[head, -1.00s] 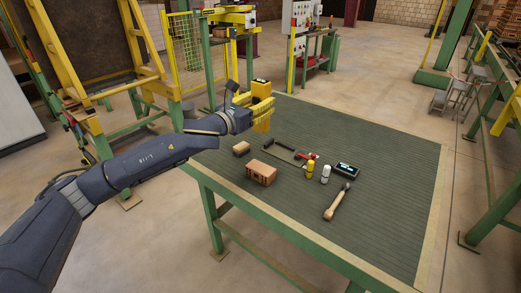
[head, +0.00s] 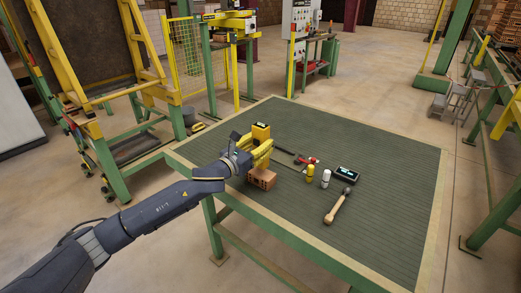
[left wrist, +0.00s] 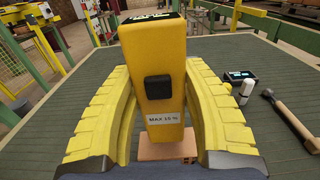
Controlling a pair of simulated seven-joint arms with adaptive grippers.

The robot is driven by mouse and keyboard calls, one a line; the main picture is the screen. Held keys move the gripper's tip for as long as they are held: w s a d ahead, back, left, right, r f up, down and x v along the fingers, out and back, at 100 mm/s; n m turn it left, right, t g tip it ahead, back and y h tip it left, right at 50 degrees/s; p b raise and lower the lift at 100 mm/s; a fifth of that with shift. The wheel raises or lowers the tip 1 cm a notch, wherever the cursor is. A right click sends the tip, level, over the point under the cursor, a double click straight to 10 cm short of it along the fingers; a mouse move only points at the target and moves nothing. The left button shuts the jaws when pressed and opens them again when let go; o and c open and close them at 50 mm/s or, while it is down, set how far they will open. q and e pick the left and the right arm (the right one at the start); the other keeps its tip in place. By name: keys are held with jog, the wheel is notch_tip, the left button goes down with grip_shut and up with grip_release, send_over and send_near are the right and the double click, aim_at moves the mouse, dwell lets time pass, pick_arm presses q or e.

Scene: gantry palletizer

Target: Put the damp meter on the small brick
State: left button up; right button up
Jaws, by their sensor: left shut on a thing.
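The damp meter is a yellow box with a dark display on top. My left gripper (head: 266,153) is shut on the damp meter (head: 260,131) and holds it upright above the table. In the left wrist view the meter (left wrist: 152,75) stands between the curved yellow fingers, with a "MAX 15 %" label facing the camera. An orange-brown brick (head: 262,180) lies just below the gripper in the head view. A brick (left wrist: 166,153) shows behind the meter's lower end in the left wrist view. The smaller tan block is hidden behind the gripper. My right gripper is not in view.
To the right on the green table mat (head: 380,215) are a yellow bottle (head: 309,173), a white bottle (head: 325,178), a black device with a lit display (head: 347,173) and a wooden-handled hammer (head: 337,206). A red-and-black tool (head: 306,160) lies behind. The mat's right side is clear.

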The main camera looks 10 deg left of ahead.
pick_arm(q)
jog(key=shift+f, duration=1.25)
jog(key=shift+f, duration=0.1)
jog(key=o, duration=1.2)
jog(key=shift+o, duration=0.2)
jog(key=shift+s, duration=0.1)
jog(key=v, duration=1.1)
jog(key=shift+s+a, duration=0.15)
jog(key=shift+s, duration=0.2)
